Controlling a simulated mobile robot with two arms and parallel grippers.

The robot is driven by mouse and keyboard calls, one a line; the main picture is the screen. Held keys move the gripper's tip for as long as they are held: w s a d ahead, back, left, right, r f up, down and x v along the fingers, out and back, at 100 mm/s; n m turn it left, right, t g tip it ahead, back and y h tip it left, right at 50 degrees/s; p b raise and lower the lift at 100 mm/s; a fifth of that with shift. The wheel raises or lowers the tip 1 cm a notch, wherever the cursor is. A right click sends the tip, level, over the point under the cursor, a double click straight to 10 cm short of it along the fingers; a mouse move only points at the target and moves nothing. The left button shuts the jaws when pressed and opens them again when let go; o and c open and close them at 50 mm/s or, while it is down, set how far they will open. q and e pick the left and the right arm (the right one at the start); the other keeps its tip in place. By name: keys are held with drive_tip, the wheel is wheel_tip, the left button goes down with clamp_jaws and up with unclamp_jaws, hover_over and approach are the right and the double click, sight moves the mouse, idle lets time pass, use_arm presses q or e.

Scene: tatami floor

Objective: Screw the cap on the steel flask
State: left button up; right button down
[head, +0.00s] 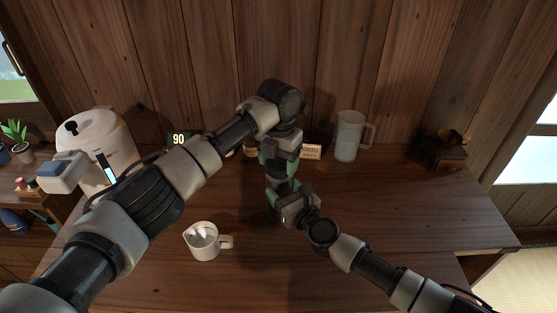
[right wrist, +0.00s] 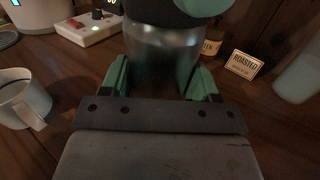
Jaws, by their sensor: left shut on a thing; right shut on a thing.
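The steel flask (right wrist: 163,58) stands upright in the right wrist view, its shiny metal side between the green fingers of my right gripper (right wrist: 160,80). My right gripper (head: 284,192) is shut on it, low over the table in the head view. A dark cap (right wrist: 168,10) shows at the flask's top, cut by the upper edge of the right wrist view. My left gripper (head: 279,164) is right above, pointing down, shut on the cap; a green finger of it shows beside the cap. The cap's seating on the flask's mouth is hidden.
A white jug (head: 207,247) stands on the wooden table (head: 370,220) at front left. A frosted pitcher (head: 348,137), a small sign (head: 311,152) and a dark wooden box (head: 440,149) stand at the back. A white appliance (head: 112,150) is at left. The table's right side is clear.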

use_arm(q)
drive_tip(key=o, duration=0.9)
drive_tip(key=shift+r, duration=2.25)
drive_tip(key=shift+c, duration=0.2)
